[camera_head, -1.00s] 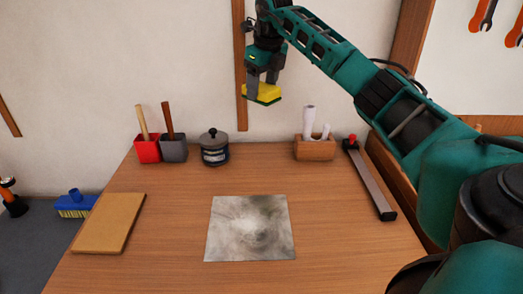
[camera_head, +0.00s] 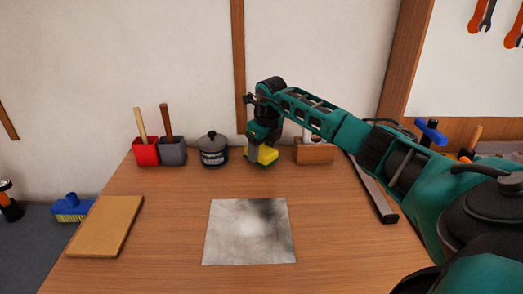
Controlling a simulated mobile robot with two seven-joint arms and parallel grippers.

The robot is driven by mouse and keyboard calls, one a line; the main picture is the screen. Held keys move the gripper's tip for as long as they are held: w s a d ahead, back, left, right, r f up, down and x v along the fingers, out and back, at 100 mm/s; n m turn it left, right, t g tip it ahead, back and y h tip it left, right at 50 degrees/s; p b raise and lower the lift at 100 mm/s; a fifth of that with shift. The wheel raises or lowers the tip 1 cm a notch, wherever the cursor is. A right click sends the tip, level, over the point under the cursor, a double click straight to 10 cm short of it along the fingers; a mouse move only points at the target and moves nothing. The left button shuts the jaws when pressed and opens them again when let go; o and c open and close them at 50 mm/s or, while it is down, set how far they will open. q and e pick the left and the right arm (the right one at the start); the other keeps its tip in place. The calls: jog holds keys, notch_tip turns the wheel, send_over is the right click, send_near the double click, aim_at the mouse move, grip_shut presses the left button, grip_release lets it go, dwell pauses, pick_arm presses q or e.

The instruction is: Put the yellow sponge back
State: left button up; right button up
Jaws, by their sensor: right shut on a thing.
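The yellow sponge (camera_head: 266,155) is in the jaws of my right gripper (camera_head: 261,150), near the back edge of the wooden table (camera_head: 165,225). It is between the dark lidded pot (camera_head: 213,150) and the wooden holder (camera_head: 316,153). The gripper points down and is shut on the sponge. I cannot tell whether the sponge touches the table. A grey, smudged square plate (camera_head: 249,231) lies in the middle of the table, with a paler patch near its centre. My left gripper is not in view.
A red cup (camera_head: 146,152) and a grey cup (camera_head: 173,152) with wooden handles stand at the back left. A tan board (camera_head: 105,226) lies at the left edge. A long dark bar (camera_head: 378,194) lies at the right, partly behind my arm. The front table is clear.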

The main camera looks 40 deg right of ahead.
jog(key=shift+f, duration=0.25)
jog(key=shift+f, duration=0.1)
jog(key=o, duration=1)
jog(key=v, duration=1.2)
jog(key=shift+p, duration=0.4)
jog(key=shift+a, duration=0.1)
